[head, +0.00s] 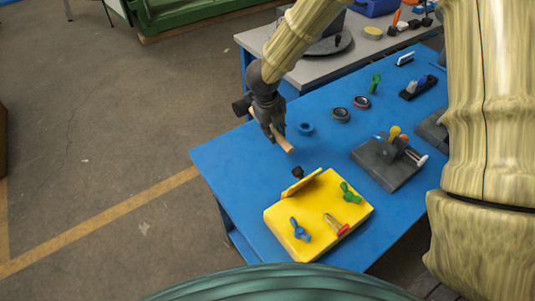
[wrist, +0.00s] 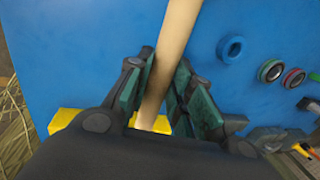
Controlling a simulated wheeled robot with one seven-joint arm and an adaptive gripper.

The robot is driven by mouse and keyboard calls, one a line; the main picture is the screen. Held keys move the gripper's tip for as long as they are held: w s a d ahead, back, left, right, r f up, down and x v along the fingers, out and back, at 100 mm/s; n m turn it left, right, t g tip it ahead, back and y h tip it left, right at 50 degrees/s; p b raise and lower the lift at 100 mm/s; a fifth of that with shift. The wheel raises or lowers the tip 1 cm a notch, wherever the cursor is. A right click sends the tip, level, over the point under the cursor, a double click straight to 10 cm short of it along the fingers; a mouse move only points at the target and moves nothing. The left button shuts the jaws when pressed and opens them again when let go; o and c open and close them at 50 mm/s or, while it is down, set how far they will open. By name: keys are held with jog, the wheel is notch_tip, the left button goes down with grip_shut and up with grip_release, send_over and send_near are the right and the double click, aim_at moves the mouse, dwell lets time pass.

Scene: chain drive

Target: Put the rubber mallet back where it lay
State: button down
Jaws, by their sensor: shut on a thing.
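The rubber mallet shows as a pale wooden handle (head: 285,144) in the head view, and the handle also runs up through the wrist view (wrist: 175,35). My gripper (head: 270,128) is shut on this handle, which lies between its two finger pads in the wrist view (wrist: 165,95). The handle is tilted and appears to be above the blue table (head: 235,160), near its left edge. I cannot clearly make out the mallet's head; a dark block beside my gripper could be part of it or of my wrist.
A yellow board (head: 320,215) with blue and green knobs and a raised yellow flap is at the table's front. A blue ring (head: 306,128) and two dark rings lie right of my gripper. A grey fixture (head: 388,165) stands further right. Bare blue surface lies left of the rings.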

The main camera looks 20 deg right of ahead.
aim_at(275, 157)
jog(key=shift+s+a+f+p+x, duration=0.1)
jog(key=shift+s+a+p+x, duration=0.2)
jog(key=shift+x, duration=1.4)
jog(key=shift+s+a+f+p+x, duration=0.1)
jog(key=shift+a+p+x, duration=0.3)
jog(key=shift+x, duration=1.3)
jog(key=shift+s+a+p+x, duration=0.2)
jog(key=shift+p+x, duration=0.2)
jog(key=shift+x, duration=1.3)
jog(key=c, duration=1.3)
grip_release()
jog(key=shift+o, duration=0.2)
jog(key=shift+r, duration=0.1)
jog(key=b+v, duration=0.2)
jog(key=v, duration=0.9)
jog(key=shift+r, duration=0.4)
jog(key=shift+a, duration=0.1)
